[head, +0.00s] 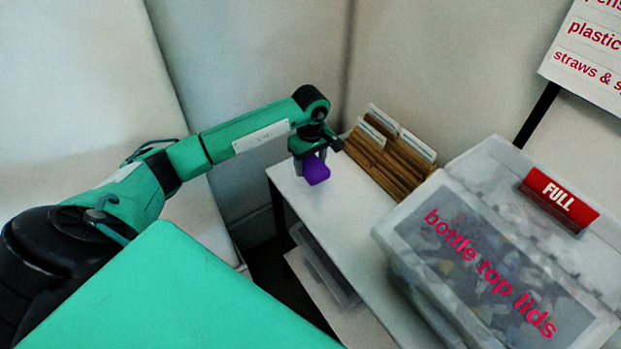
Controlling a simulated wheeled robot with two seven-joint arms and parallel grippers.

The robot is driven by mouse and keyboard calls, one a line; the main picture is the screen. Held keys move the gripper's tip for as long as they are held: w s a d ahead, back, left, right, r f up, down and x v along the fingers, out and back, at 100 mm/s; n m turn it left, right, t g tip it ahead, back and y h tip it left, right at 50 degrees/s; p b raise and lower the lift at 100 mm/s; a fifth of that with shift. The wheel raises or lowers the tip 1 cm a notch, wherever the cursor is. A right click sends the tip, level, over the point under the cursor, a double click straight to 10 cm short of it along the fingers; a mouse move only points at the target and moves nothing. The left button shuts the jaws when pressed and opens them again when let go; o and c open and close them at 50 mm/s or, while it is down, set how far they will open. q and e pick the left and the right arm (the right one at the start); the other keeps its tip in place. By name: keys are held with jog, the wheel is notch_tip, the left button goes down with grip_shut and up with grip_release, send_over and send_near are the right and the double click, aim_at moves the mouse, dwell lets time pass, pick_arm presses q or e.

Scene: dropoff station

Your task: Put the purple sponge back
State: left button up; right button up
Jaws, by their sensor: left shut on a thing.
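The purple sponge (316,171) is between the fingers of my left gripper (311,166), near the far left end of a white shelf top (330,205). My left gripper points down and is shut on the sponge. The fingers hide part of the sponge. I cannot tell whether the sponge touches the shelf top or hangs just above it. My right gripper is not in view.
Brown file folders with white tabs (392,150) stand just right of the sponge. A clear bin of bottle top lids (490,255) with a red FULL tag (558,198) stands on the right. A lower shelf holds a clear tray (325,268). Walls stand behind.

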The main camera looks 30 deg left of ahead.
aim_at(310, 173)
pick_arm(q)
notch_tip(310, 173, down, 4)
jog(key=shift+b, duration=0.95)
jog(key=shift+f, duration=0.15)
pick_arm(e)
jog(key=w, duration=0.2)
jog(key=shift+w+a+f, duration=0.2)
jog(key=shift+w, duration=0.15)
pick_arm(q)
jog(key=o, duration=0.9)
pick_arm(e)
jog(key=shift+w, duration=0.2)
